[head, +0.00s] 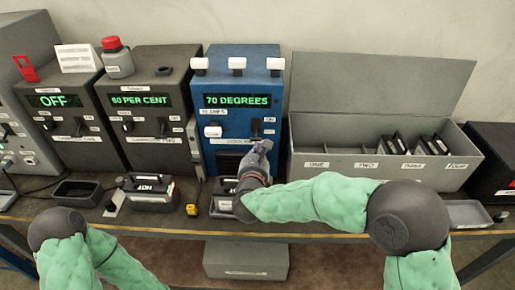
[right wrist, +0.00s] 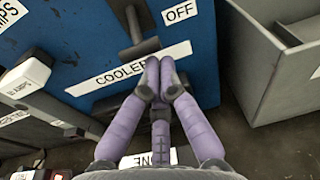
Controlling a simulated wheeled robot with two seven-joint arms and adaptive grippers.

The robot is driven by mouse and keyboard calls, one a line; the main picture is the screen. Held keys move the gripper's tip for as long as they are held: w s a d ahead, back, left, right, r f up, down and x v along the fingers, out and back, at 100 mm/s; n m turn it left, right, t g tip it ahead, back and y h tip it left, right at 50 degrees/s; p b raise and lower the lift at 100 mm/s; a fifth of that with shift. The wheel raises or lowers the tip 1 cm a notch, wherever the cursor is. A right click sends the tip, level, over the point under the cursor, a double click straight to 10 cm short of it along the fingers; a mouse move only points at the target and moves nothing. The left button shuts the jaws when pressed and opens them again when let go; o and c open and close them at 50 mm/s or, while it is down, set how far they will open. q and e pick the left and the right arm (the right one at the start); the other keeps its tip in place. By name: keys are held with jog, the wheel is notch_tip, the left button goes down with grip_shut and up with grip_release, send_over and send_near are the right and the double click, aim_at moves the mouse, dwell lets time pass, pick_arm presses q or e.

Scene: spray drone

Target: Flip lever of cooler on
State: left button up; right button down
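The cooler is a blue box (head: 235,85) with a green "70 DEGREES" display, at the middle of the bench against the wall. Its dark lever (right wrist: 132,25) sticks out above the "COOLER" label (right wrist: 125,70) in the right wrist view. An "OFF" label (right wrist: 180,12) is to the right of the lever. My right gripper (right wrist: 160,68) has its purple fingers together, with nothing seen between them. In the head view, the right gripper (head: 265,146) is before the cooler's lower right front. My left gripper is out of view.
A grey box (head: 135,90) reading "60 PER CENT" stands left of the cooler, and one reading "OFF" (head: 60,120) farther left. An open grey bin (head: 315,172) with labelled compartments stands close on the right. A black "HOT" case (head: 150,190) and a yellow object (head: 192,209) sit in front.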

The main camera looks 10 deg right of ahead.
jog(key=shift+r, duration=0.25)
jog(key=shift+s+g+p, duration=0.1)
jog(key=shift+g+p, duration=0.2)
jog(key=shift+p, duration=0.2)
jog(key=r+g+y+p, duration=0.1)
jog(key=r+g+p, duration=0.1)
jog(key=p, duration=0.5)
jog(key=r+g+p, duration=0.1)
jog(key=g+p, duration=0.2)
jog(key=p, duration=0.5)
jog(key=r+g+y+p, duration=0.1)
jog(key=r+g+p, duration=0.1)
jog(key=p, duration=0.6)
jog(key=shift+s+a+r+g+y, duration=0.15)
jog(key=shift+s+r+g+y, duration=0.15)
jog(key=shift+s+r+g, duration=0.1)
jog(key=shift+f, duration=0.2)
jog(key=shift+r, duration=0.1)
jog(key=shift+r+p, duration=0.8)
jog(key=shift+p, duration=0.05)
